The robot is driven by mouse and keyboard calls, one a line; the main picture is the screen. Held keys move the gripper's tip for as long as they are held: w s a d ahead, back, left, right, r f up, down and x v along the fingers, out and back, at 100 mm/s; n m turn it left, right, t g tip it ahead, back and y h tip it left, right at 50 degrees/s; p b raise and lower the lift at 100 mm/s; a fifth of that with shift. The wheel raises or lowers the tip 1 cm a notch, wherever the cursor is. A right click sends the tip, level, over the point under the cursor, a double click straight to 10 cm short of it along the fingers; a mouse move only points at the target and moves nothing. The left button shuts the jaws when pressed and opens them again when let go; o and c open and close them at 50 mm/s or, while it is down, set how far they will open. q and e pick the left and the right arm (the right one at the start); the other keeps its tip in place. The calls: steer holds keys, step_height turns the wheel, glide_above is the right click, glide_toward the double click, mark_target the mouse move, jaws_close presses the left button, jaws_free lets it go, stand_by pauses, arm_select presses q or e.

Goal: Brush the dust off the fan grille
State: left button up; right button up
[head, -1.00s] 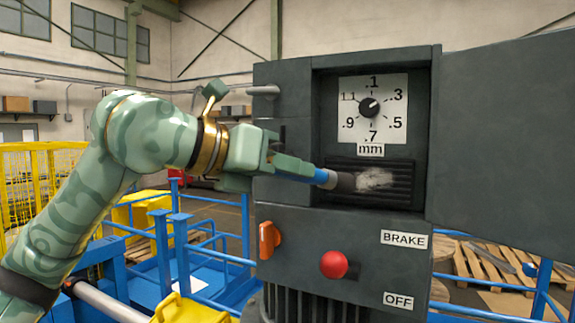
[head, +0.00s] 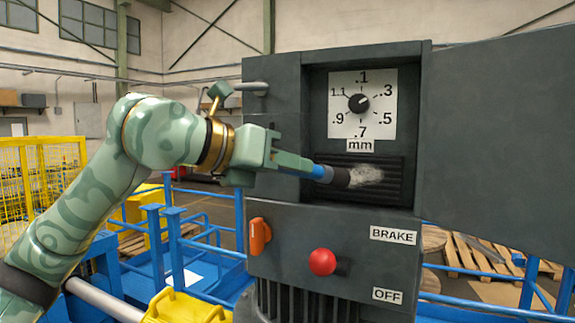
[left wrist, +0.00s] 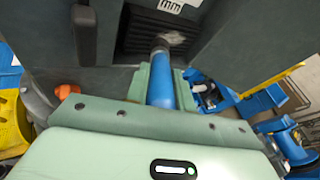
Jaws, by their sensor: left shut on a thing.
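The fan grille (head: 390,190) is a black slatted panel in the recess of the grey cabinet, below the dial. A pale grey patch of dust (head: 368,174) lies on its middle. My left gripper (head: 312,171) is shut on a brush with a blue handle (head: 322,174) and dark bristles (head: 340,178). The bristle end is at the left edge of the dust; I cannot tell whether it touches the slats. In the left wrist view the blue handle (left wrist: 160,85) points at the grille (left wrist: 140,38), and part of the dust (left wrist: 173,38) shows beyond it. My right gripper is not in view.
The cabinet door (head: 500,130) stands open on the right. A dial (head: 358,103) sits above the grille. A red knob (head: 322,262) and an orange handle (head: 260,236) stick out below. Blue railings (head: 185,250) stand at the left.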

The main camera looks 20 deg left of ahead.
arm_select(q)
steer(key=shift+w, duration=0.2)
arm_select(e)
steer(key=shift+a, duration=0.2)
arm_select(q)
steer(key=shift+w, duration=0.3)
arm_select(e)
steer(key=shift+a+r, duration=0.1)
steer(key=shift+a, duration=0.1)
